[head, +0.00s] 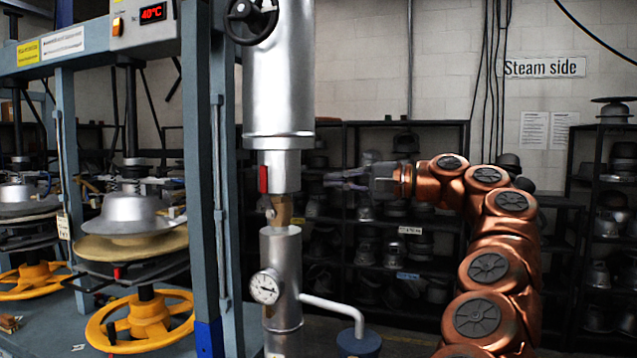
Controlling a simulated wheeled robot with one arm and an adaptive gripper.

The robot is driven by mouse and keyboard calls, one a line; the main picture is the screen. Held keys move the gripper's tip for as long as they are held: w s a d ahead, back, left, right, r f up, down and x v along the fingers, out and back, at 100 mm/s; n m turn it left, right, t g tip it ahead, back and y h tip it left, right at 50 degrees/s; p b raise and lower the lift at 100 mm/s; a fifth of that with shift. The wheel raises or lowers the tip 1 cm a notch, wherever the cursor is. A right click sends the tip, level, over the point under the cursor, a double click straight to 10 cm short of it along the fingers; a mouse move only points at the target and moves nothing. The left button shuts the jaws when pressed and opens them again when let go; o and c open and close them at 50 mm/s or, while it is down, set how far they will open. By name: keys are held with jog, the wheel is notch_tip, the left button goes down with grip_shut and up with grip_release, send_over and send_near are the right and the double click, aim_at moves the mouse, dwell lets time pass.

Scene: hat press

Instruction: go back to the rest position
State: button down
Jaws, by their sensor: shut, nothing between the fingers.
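My gripper (345,180) is at the end of my copper-coloured arm (507,203), which rises from the bottom right and bends over to the left. The gripper points left, is shut and holds nothing. Its fingertips are a short way right of the silver steam pipe (280,90) in the picture. I cannot tell how far apart they are in depth.
The pipe has a red-handled valve (263,180), a round gauge (264,287) and a black handwheel (250,20). The blue-grey press frame (205,120) stands at left, with yellow handwheels (148,318). Black shelves (440,135) with hat moulds line the back wall.

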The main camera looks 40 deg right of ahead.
jog(key=shift+s+d, duration=0.2)
jog(key=shift+s, duration=0.2)
